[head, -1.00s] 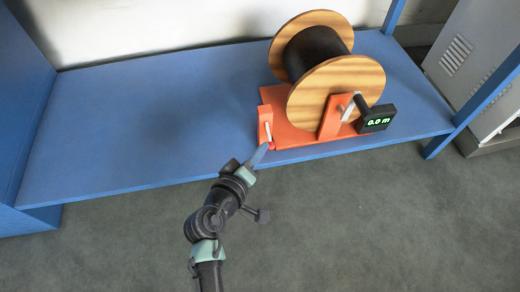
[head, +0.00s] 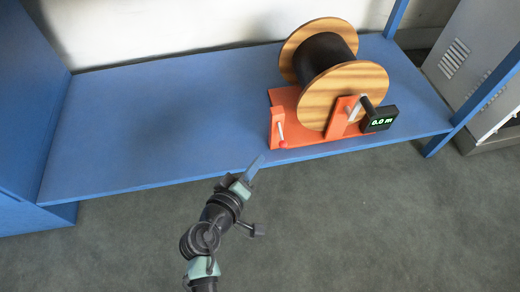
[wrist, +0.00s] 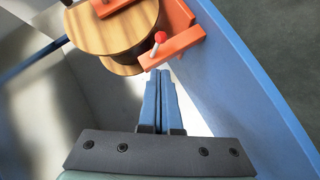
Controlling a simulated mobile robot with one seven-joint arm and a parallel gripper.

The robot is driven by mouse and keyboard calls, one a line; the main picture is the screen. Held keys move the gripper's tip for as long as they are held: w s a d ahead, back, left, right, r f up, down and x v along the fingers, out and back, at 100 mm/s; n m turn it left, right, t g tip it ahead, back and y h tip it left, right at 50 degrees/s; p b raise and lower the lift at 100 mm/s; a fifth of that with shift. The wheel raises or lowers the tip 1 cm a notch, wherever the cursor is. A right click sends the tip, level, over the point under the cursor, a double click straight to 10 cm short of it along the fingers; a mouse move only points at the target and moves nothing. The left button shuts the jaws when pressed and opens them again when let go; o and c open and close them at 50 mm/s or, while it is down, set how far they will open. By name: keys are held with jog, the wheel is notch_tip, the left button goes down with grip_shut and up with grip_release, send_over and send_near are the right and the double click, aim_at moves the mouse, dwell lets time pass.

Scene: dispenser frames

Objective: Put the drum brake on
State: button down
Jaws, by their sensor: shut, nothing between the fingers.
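The drum (head: 345,95) is a wooden-flanged reel with a black winding, on an orange stand on the blue shelf. The brake lever (head: 280,130) is a short white rod with a red knob at its lower end in the head view, on the orange post (head: 273,117) at the stand's left. The red knob also shows in the wrist view (wrist: 160,37), just beyond the fingertips. My gripper (head: 261,160) is shut and empty, below and left of the knob at the shelf's front edge, apart from it. Its two blue fingers lie together in the wrist view (wrist: 160,75).
A black meter (head: 380,118) with green digits "0.0 m" sits at the stand's right front, near a crank handle (head: 366,102). The blue shelf (head: 160,125) is bare to the left. Blue posts and a grey vented cabinet (head: 470,70) stand at the right.

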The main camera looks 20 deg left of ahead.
jog(key=s+f+p, duration=0.1)
jog(key=s, duration=0.5)
jog(key=shift+s, duration=0.1)
dwell(0.3)
jog(key=w+d+r+m+h, duration=0.2)
jog(key=w+d+r+m, duration=0.5)
jog(key=w+r, duration=0.5)
jog(key=w+d+r+m+t+y, duration=0.15)
jog(key=d+r, duration=0.25)
jog(key=r, duration=1)
jog(key=d+r+m+t+y, duration=0.2)
jog(key=d+r+m, duration=0.15)
jog(key=r, duration=0.95)
jog(key=s+r+t+p, duration=0.35)
jog(key=r+p, duration=0.25)
jog(key=r, duration=0.8)
jog(key=s+r+t+p, duration=0.3)
jog(key=s+r+p, duration=0.2)
jog(key=r, duration=0.8)
jog(key=s+r+t+p, duration=0.35)
jog(key=r+p, duration=0.25)
jog(key=r, duration=0.8)
notch_tip(320, 180, up, 36)
jog(key=p, duration=3.6)
jog(key=shift+s+n, duration=0.3)
jog(key=shift+n, duration=0.1)
